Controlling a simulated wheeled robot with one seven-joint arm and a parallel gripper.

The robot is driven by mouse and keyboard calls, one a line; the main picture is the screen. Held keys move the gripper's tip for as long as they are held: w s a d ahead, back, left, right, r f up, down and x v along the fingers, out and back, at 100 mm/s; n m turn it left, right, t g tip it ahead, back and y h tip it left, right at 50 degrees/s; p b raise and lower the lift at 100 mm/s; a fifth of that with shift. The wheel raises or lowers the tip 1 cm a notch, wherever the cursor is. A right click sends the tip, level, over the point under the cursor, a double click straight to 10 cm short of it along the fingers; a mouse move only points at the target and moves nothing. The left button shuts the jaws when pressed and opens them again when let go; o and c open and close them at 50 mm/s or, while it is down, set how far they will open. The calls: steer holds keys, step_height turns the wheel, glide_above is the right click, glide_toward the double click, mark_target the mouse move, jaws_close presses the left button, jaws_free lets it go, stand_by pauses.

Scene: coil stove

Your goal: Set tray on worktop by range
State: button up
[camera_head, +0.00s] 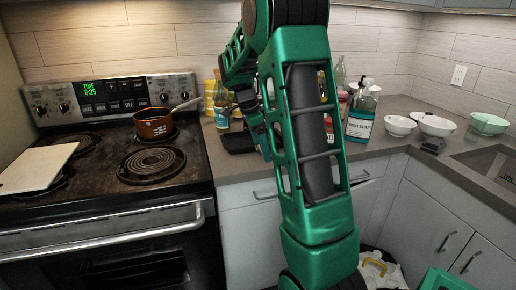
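A dark, shallow object that looks like the tray (236,142) is at the worktop (232,167) just right of the range (110,185). Its left part shows; the rest is hidden behind my arm. It looks level and low over the worktop, but I cannot tell whether it rests fully on it. My gripper (265,146) reaches down at the tray's right side, mostly hidden by my green arm. Its fingers are not clear, so I cannot tell whether it is shut on the tray.
A copper pan (153,126) sits on a back burner, and a white board (36,168) lies across the left burners. Bottles, including a soap bottle (361,116), stand behind my arm. White bowls (437,127) are near the sink (490,163). The front right burner (151,164) is bare.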

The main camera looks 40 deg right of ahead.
steer(key=o, duration=1.2)
steer(key=shift+f, duration=0.15)
steer(key=v, duration=1.1)
steer(key=s+a+f+n+y, duration=0.1)
steer(key=s+a+f+n, duration=0.2)
steer(key=s, duration=0.7)
steer(key=s+a+f+n+t+y, duration=0.1)
steer(key=s+a+f+n, duration=0.2)
steer(key=s+a+n, duration=0.3)
steer(key=s+a+f+n, duration=0.4)
steer(key=s+n, duration=0.3)
steer(key=s, duration=0.7)
steer(key=shift+s+a+n+y, duration=0.4)
steer(key=shift+a, duration=0.4)
